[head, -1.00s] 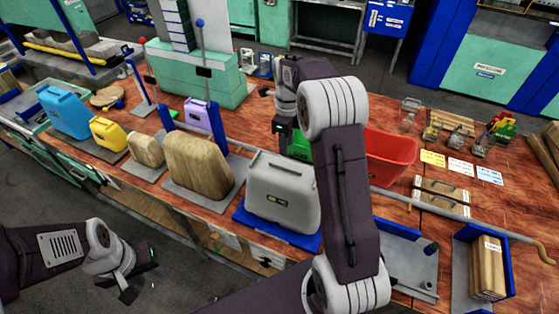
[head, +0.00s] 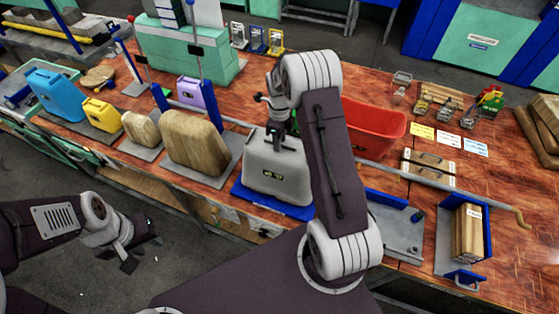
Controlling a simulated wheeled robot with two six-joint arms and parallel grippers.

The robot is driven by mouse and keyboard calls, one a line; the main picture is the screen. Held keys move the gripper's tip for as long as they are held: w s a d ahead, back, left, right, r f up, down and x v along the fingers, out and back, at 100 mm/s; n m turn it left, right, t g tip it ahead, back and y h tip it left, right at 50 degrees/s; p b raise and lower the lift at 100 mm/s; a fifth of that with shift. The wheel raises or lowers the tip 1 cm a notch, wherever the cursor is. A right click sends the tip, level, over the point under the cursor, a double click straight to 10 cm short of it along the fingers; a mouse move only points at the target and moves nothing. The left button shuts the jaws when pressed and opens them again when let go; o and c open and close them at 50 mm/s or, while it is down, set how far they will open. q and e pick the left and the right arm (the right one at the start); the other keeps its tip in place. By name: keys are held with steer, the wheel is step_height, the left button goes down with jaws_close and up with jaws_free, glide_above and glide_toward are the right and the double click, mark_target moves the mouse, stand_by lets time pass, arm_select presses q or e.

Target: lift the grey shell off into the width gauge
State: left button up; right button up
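The grey shell (head: 272,182), shaped like a jerrycan, stands upright on a blue base (head: 245,193) in the middle of the bench. My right gripper (head: 287,146) points down at the top of the shell, in front of its upper edge from this view. Its fingertips are dark and small, so I cannot tell whether they are closed on the handle. A grey plate with blue end pieces (head: 400,238), possibly the width gauge, lies to the right, partly hidden by my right arm. My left gripper (head: 143,254) is open and empty, off the bench's front edge.
A red bin (head: 375,130) stands behind my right arm. A long rod (head: 440,182) crosses the bench at right, near a blue holder with wooden blocks (head: 466,232).

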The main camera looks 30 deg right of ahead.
jaws_close()
steer(key=shift+w, duration=0.1)
stand_by(1.2)
